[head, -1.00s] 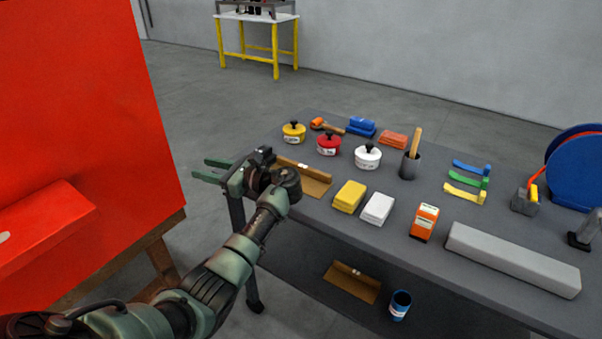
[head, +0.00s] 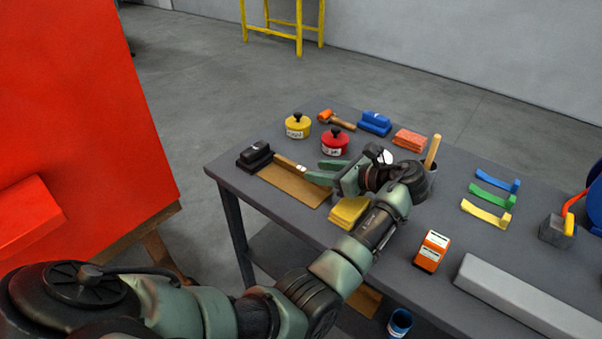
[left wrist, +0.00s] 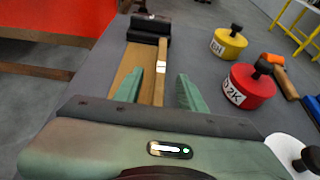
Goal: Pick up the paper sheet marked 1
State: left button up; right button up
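A brown paper sheet (head: 290,188) lies on the near left part of the grey table. A raised strip with a small white label runs along its far side; I cannot read the label. In the left wrist view the sheet (left wrist: 128,66) and its strip (left wrist: 162,52) lie ahead of the fingers. My left gripper (head: 322,172) is open and empty at the sheet's right end. In the left wrist view its two fingertips (left wrist: 159,85) are apart, with the strip between them in the picture; contact is unclear. My right gripper is not in view.
A black block (head: 254,155) sits at the sheet's left end. Yellow (head: 298,127) and red (head: 335,143) lidded pots stand beyond it. A white pot is mostly hidden behind my gripper. A yellow block (head: 349,211) lies near my forearm. A red panel (head: 80,120) stands left.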

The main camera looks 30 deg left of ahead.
aim_at(304, 169)
pick_arm(q)
jog(key=shift+x, duration=1.15)
jog(key=x, duration=0.2)
jog(key=shift+a+f+p, duration=0.2)
jog(key=shift+a+p, duration=0.05)
jog(key=shift+p, duration=0.05)
jog(key=shift+w+a+f, duration=0.1)
jog(key=shift+a+f, duration=0.15)
jog(key=shift+a, duration=0.25)
jog(key=c, duration=0.9)
grip_shut()
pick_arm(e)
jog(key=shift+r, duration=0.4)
